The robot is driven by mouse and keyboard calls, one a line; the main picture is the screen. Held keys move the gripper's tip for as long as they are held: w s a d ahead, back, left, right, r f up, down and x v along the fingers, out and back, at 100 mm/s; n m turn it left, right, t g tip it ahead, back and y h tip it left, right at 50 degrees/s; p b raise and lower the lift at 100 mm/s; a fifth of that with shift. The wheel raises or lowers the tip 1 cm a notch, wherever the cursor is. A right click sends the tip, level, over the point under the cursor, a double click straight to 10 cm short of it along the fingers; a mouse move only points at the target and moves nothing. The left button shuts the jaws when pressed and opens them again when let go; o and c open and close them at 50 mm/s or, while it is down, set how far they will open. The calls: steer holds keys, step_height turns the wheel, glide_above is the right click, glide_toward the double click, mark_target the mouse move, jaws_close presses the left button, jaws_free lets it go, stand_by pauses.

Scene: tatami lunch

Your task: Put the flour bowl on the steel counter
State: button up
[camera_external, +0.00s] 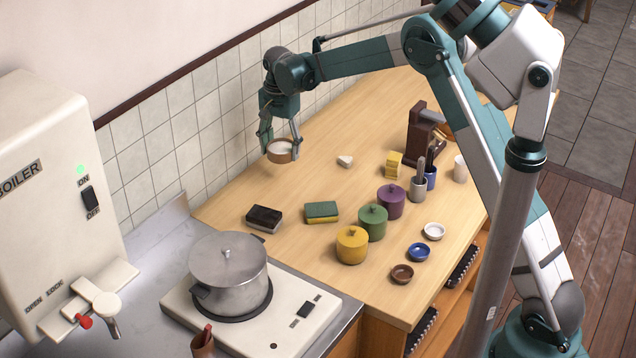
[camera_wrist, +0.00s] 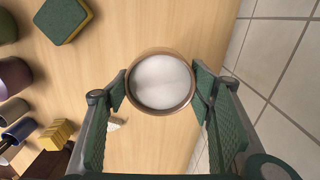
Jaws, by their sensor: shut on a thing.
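The flour bowl (camera_external: 280,155) is a small brown bowl filled with white flour. My gripper (camera_external: 281,143) is shut on it near the tiled wall, and the bowl looks level. I cannot tell for sure how high it is above the wooden worktop. In the wrist view the flour bowl (camera_wrist: 161,82) sits between the two green finger pads of my gripper (camera_wrist: 160,90), one on each side of its rim. The steel counter (camera_external: 150,284) is at the lower left in the external view, around a white hob.
A steel pot (camera_external: 229,270) stands on the hob (camera_external: 262,320). A boiler (camera_external: 55,190) hangs above the counter's left part. A dark block (camera_external: 264,218), a green-yellow sponge (camera_external: 321,212) and lidded jars (camera_external: 352,245) stand on the wooden worktop (camera_external: 300,185). Bare steel lies left of the hob.

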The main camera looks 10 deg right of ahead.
steer(key=s+a, duration=0.4)
steer(key=a, duration=0.3)
steer(key=s+a, duration=0.4)
steer(key=a, duration=0.4)
glide_above(148, 288)
steer(key=shift+r+m, duration=0.15)
steer(key=shift+m, duration=0.25)
steer(key=shift+f, duration=3.1)
steer(key=shift+f, duration=1.9)
steer(key=shift+f, duration=0.2)
